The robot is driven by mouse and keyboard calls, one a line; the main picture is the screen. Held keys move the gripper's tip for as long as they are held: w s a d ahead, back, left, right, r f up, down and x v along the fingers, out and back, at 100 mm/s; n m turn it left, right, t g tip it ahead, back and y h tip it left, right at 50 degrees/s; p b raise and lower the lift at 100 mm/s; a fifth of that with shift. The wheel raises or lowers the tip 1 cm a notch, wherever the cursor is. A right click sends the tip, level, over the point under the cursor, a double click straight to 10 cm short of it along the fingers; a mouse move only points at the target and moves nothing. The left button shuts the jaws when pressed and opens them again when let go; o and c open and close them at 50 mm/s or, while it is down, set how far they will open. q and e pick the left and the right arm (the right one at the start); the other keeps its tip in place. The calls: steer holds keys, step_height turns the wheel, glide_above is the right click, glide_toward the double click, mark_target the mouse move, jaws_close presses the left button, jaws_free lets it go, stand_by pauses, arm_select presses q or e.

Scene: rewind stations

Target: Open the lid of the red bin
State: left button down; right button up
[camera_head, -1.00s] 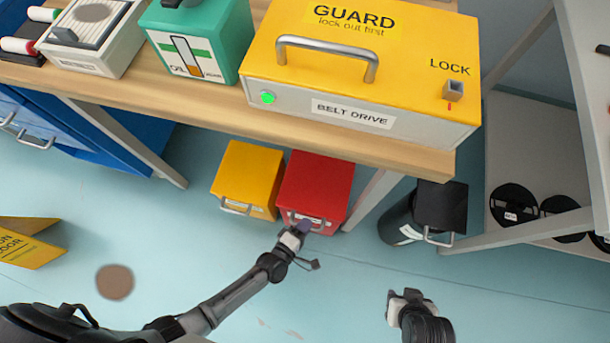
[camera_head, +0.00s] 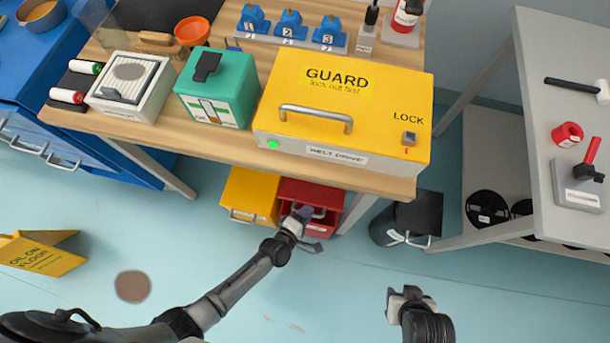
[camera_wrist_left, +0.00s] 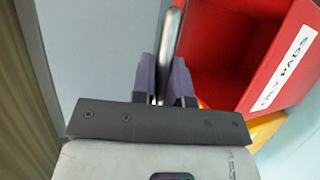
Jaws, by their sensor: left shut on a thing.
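The red bin (camera_head: 314,229) stands on the floor under the workbench, right of the yellow bin. In the left wrist view the red bin (camera_wrist_left: 283,90) shows its hollow inside and a white label on its front wall, so its lid is raised at least partly. My left gripper (camera_head: 303,213) is at the front of the red bin. Its purple fingers (camera_wrist_left: 163,80) are shut on the metal lid handle (camera_wrist_left: 172,35); most of the lid is out of the wrist view. My right gripper (camera_head: 405,294) is over the floor, away from the bins; its jaws are unclear.
The yellow bin (camera_head: 250,198) stands close on the left. The workbench edge (camera_head: 350,178) overhangs the bins, with the yellow guard box (camera_head: 345,110) on top. A black bin (camera_head: 414,214) stands to the right. The floor in front is open, with a brown patch (camera_head: 133,287).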

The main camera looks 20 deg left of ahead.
arm_select(q)
steer(key=shift+w+r+p, duration=0.4)
steer(key=shift+w+r, duration=0.15)
steer(key=shift+r, duration=0.2)
steer(key=c, duration=1.1)
jaws_free()
steer(key=shift+c, duration=0.2)
steer(key=shift+s+a, duration=0.1)
steer(key=shift+s+r, duration=0.2)
steer(key=shift+s, duration=0.05)
steer(key=p+v, duration=0.3)
steer(key=v, duration=1)
steer(key=shift+p, duration=0.35)
